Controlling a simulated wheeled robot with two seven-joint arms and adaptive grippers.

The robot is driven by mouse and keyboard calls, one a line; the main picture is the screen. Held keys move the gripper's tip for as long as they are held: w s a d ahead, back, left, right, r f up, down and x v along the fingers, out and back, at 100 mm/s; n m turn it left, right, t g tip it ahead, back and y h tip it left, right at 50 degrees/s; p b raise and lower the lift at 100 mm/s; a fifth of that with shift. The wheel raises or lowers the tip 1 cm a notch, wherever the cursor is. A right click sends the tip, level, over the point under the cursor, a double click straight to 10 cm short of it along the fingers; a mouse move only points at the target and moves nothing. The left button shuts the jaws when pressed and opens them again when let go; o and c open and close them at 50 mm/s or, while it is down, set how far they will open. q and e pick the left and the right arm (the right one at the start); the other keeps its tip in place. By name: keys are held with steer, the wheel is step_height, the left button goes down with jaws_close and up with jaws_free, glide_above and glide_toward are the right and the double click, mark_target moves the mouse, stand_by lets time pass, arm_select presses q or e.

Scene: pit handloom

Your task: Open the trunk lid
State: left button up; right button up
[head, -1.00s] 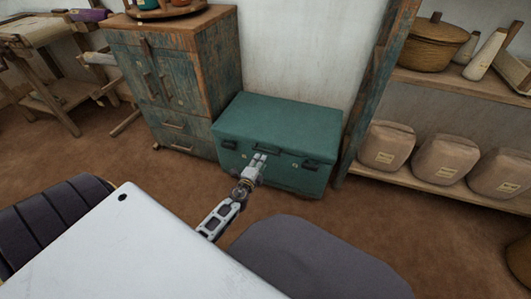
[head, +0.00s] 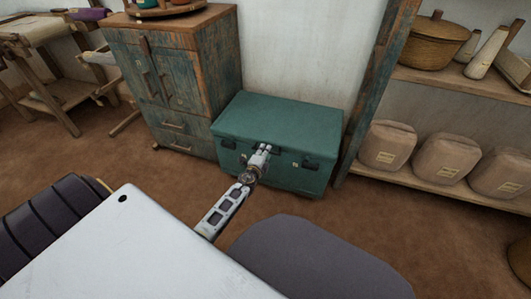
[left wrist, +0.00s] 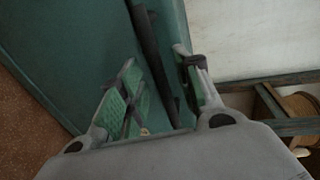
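The teal trunk (head: 310,172) stands against the back wall with its lid (head: 280,120) shut. A dark handle (left wrist: 148,35) is on its front, with latches to either side. My left gripper (head: 264,149) reaches the trunk's front at the handle and partly covers it in the head view. In the left wrist view the fingers (left wrist: 162,70) are apart, with the dark handle running between them. I cannot tell whether either finger touches it. The trunk's teal surface (left wrist: 70,40) fills the left of that view. My right gripper is not in view.
A worn cabinet (head: 175,90) stands close at the trunk's left. A shelf post (head: 375,85) and shelves with wrapped bundles (head: 386,145) stand at its right.

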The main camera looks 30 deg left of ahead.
arm_select(q)
steer(key=shift+w+a+f, duration=0.15)
steer(key=shift+w, duration=0.4)
jaws_close()
